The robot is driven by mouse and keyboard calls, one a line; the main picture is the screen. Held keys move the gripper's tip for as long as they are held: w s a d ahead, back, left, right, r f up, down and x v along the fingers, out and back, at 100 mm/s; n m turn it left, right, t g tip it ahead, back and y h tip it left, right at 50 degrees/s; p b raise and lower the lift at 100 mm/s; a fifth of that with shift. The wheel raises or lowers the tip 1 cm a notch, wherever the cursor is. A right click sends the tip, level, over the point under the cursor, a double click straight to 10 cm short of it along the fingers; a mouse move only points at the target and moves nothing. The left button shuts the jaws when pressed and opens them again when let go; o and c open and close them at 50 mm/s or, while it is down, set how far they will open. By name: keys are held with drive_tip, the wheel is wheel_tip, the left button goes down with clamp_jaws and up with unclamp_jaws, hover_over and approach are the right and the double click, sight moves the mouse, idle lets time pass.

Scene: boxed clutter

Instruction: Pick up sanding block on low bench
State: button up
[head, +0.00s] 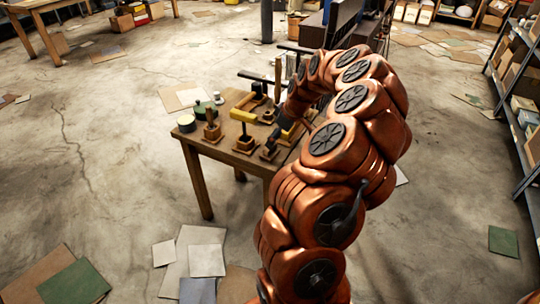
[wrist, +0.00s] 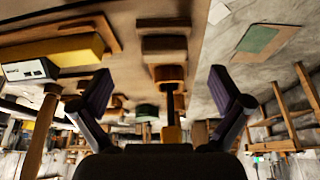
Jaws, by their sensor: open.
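The low bench (head: 222,153) is a wooden table with several small wooden blocks and tools on it. I cannot tell for certain which is the sanding block. In the wrist view, which looks upside down, a brown wooden block (wrist: 165,46) on the bench lies ahead between my fingers, with a tan piece and a dark upright part beside it. My gripper (wrist: 163,88) is open, its two dark fingers apart with nothing visibly held. In the head view my gripper (head: 284,122) is low over the right part of the bench, partly hidden by my arm.
A block with an upright handle (head: 211,130), a yellow-topped piece (head: 243,116), a cream tin (head: 187,123) and green jars (head: 200,107) crowd the bench. Dark equipment (head: 340,25) stands behind. A shelf (head: 520,90) is at right. Open floor with scattered sheets lies left.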

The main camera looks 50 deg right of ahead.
drive_tip(key=x, duration=0.6)
drive_tip(key=shift+w+a, duration=0.2)
drive_tip(key=shift+a, duration=0.2)
drive_tip(key=shift+w+f, duration=0.2)
drive_tip(key=shift+f, duration=0.25)
drive_tip(key=c, duration=1.3)
drive_tip(key=shift+r, duration=0.1)
drive_tip(key=shift+r, duration=1.35)
drive_tip(key=shift+s+r, duration=0.35)
drive_tip(key=shift+r, duration=0.05)
drive_tip(key=s+a, duration=0.1)
drive_tip(key=s, duration=0.4)
drive_tip(key=s+a+r, duration=0.1)
drive_tip(key=s, duration=0.4)
drive_tip(key=s+a, duration=0.1)
drive_tip(key=s, duration=0.4)
drive_tip(key=shift+r+b, duration=0.25)
drive_tip(key=shift+b, duration=0.1)
